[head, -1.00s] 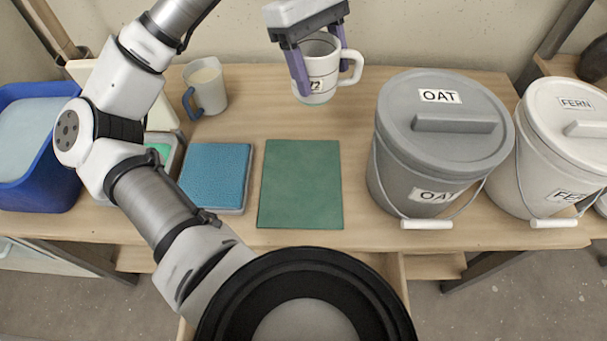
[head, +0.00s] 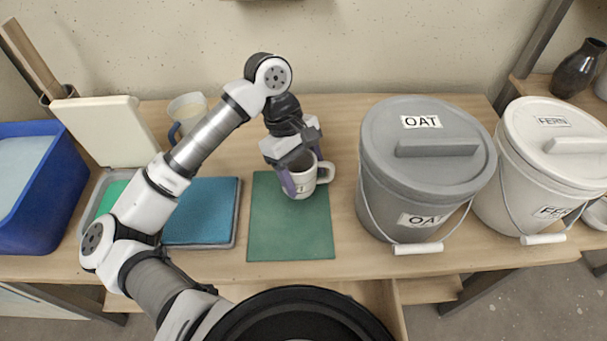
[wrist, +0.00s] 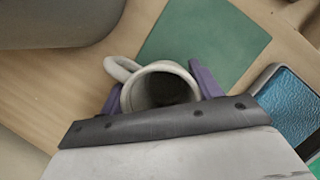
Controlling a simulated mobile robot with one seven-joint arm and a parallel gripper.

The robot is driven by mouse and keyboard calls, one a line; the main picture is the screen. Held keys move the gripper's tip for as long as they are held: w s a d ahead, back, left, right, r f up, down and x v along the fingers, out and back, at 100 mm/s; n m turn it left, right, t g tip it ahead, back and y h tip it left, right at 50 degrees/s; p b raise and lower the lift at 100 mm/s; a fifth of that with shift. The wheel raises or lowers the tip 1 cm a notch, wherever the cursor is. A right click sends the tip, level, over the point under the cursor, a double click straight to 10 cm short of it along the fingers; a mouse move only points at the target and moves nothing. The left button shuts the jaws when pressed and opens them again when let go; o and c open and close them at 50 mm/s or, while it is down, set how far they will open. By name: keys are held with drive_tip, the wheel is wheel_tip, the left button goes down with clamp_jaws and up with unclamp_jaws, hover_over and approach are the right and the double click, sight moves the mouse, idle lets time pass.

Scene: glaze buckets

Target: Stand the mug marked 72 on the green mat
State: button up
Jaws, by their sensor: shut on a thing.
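The white mug (head: 299,184) is upright between the purple fingers of my gripper (head: 300,180), which is shut on it. Its handle points right in the head view, and only part of its printed mark shows. In the wrist view I look into the dark inside of the mug (wrist: 160,88), with my gripper (wrist: 160,90) around its rim. The green mat (head: 290,235) lies flat and bare on the table, and the mug shows over its far part. It also shows in the wrist view (wrist: 205,38). Whether the mug touches the mat I cannot tell.
A grey OAT bucket (head: 418,185) stands right of the mat, with a white FERN bucket (head: 545,180) beyond it. A blue pad (head: 205,215) lies close on the left. Another mug (head: 188,108) stands behind my arm. A blue tub (head: 45,200) is far left.

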drive_tip(key=shift+f, duration=0.65)
drive_tip(key=shift+f, duration=0.15)
drive_tip(key=o, duration=1.2)
drive_tip(key=shift+r, duration=0.35)
drive_tip(key=v, duration=1.1)
drive_tip(key=shift+w+a+r+b, duration=0.1)
drive_tip(key=shift+w+r+b, duration=0.05)
drive_tip(key=shift+r+b, duration=0.2)
